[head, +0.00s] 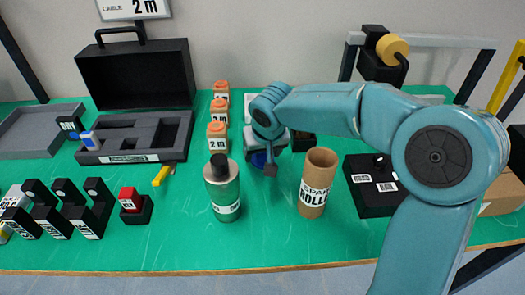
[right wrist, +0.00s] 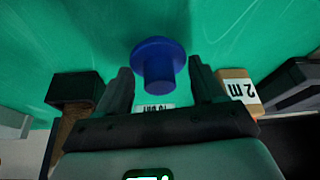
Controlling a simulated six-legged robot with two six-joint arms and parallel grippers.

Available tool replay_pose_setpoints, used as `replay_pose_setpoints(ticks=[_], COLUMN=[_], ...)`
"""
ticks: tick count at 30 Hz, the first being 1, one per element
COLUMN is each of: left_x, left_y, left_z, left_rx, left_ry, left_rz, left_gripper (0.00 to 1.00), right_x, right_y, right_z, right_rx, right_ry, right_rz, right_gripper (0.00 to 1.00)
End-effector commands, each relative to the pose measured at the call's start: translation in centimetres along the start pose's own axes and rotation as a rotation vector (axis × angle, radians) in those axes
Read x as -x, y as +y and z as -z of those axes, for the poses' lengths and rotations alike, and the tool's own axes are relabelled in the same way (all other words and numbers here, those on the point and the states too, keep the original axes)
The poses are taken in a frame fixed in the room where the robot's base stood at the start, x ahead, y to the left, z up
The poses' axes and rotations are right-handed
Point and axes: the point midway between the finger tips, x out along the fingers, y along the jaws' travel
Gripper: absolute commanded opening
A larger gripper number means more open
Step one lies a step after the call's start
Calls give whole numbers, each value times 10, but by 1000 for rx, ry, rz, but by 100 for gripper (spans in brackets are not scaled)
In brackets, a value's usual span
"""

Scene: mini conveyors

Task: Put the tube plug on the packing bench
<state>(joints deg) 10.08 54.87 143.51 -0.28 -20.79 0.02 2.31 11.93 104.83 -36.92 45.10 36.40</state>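The blue tube plug (right wrist: 158,62) has a wide round flange and a narrower stem. In the right wrist view it is between my right gripper's fingers, with gaps on both sides of the stem. In the head view part of the plug (head: 259,158) shows beside my right gripper (head: 270,165), which hides the rest. It appears to be on the green packing bench (head: 260,240). My right gripper (right wrist: 160,70) is open. An upright cardboard tube (head: 316,183) stands to the right of the gripper. My left gripper is not in view.
A green bottle (head: 222,190) stands front left of the plug. Boxes marked 2 m (head: 217,136) stand in a row behind it. An open black case (head: 135,80) is at the back left. A black box (head: 372,185) lies right of the tube. Bare bench lies in front.

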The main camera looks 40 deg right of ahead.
Motion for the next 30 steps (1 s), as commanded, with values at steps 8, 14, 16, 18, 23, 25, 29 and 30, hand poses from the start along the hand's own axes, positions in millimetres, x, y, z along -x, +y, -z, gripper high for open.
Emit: replay_pose_setpoints(ticks=[8, 14, 16, 18, 23, 25, 29, 30], left_x=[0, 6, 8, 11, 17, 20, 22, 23], left_y=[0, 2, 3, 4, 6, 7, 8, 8], left_z=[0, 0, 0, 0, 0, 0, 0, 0], left_rx=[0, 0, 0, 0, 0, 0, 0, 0], left_ry=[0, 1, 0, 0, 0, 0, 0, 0], left_rz=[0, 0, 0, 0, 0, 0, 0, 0], left_gripper=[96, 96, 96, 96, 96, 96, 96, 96], right_x=[0, 12, 26, 42, 81, 95, 114, 117], right_y=[0, 0, 0, 0, -1, 0, 0, 0], right_z=[0, 2, 3, 3, 3, 3, 2, 2], right_rx=[0, 0, 1, 1, 1, 0, 1, 1], right_ry=[-1, 2, 4, 5, 4, 4, 2, 1], right_rz=[0, 0, 1, 2, 2, 2, 1, 1], right_gripper=[89, 89, 89, 89, 89, 89, 89, 89])
